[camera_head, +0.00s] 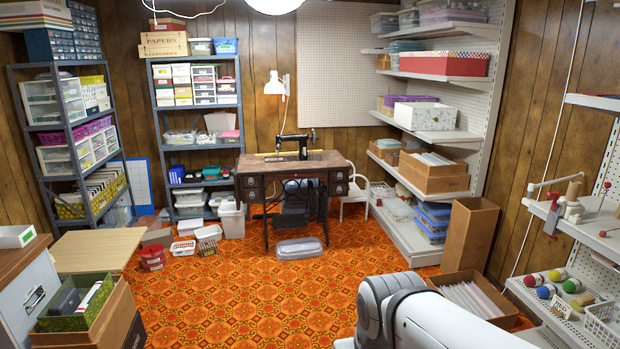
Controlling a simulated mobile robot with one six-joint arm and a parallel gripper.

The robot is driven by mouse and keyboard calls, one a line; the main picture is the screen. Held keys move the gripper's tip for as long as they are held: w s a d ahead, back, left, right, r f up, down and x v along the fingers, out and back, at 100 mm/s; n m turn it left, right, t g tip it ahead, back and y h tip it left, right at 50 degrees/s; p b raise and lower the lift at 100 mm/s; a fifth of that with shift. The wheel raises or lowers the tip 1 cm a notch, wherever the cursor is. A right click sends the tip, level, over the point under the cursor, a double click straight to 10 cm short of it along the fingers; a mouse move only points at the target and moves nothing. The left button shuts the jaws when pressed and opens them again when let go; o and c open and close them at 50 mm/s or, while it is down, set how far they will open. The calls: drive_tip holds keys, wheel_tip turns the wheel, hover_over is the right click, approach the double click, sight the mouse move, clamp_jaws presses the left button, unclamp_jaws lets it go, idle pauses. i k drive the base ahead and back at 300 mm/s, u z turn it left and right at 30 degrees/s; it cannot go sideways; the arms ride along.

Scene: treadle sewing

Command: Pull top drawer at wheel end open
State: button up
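The treadle sewing table (330,160) stands by the far wall, with a dark wooden top and a black sewing machine (303,146) on it. The machine's thicker upright end is to the right, though its wheel is too small to make out clearly. A stack of small drawers (339,182) hangs under the right end of the top. The upper one there looks closed. Another drawer stack (252,188) hangs under the left end and also looks closed. My white arm shows at the bottom right, far from the table. My gripper is out of view.
Orange patterned carpet (250,290) lies clear in the middle. A grey lidded bin (299,248) lies before the table. A white chair (355,190) stands at its right, a pale waste bin (232,220) at its left. An open box (475,300) sits near my arm.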

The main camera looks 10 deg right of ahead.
sight(336, 176)
drive_tip(key=z, duration=0.3)
drive_tip(key=i, duration=4.7)
drive_tip(key=u, duration=0.25)
